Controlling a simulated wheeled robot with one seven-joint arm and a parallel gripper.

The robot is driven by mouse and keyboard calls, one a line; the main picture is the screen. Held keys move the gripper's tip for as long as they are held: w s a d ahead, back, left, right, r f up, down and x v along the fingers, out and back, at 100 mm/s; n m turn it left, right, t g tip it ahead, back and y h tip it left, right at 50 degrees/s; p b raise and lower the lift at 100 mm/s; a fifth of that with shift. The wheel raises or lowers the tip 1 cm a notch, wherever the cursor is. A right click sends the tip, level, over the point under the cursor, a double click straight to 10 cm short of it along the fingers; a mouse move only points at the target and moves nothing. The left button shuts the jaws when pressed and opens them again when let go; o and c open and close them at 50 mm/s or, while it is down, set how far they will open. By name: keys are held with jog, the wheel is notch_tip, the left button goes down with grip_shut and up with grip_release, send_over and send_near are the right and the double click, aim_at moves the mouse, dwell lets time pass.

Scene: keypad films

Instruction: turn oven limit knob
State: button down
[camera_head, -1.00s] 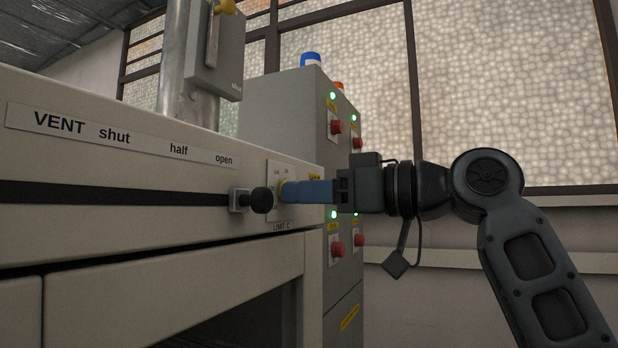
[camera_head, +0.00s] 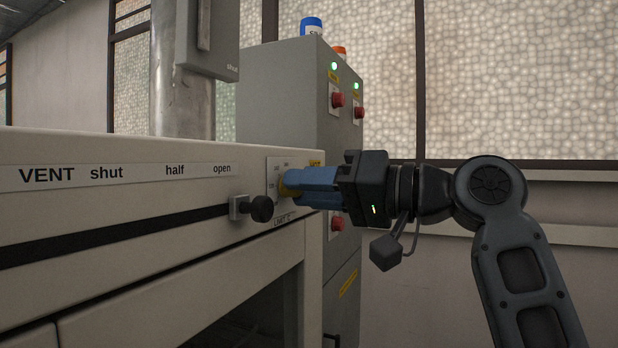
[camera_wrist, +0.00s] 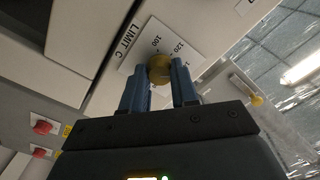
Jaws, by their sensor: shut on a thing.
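The oven limit knob is a small yellow knob (camera_wrist: 159,68) on a white dial plate (camera_wrist: 141,44) marked "LIMIT C", with 100 and 120 legible in the wrist view. In the head view the knob (camera_head: 286,186) is mostly hidden behind my fingers, on the plate (camera_head: 273,180) at the right end of the oven's front panel. My gripper (camera_head: 294,187) has blue fingers, which reach in from the right and are shut on the knob. In the wrist view the fingers (camera_wrist: 160,82) stand on both sides of it. The knob's pointer cannot be made out.
A black vent slider knob (camera_head: 262,208) sticks out just left of the plate, close to my fingers. A grey cabinet (camera_head: 285,100) with red buttons and green lamps stands behind. A grey box (camera_head: 212,40) on a pipe (camera_head: 180,90) is above the oven.

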jog(key=shift+m, duration=0.3)
dwell(0.4)
jog(key=c, duration=0.9)
grip_release()
jog(key=shift+o, duration=0.2)
jog(key=b+v, duration=0.2)
jog(key=v, duration=0.5)
jog(key=shift+d, duration=0.4)
jog(key=shift+s, duration=0.1)
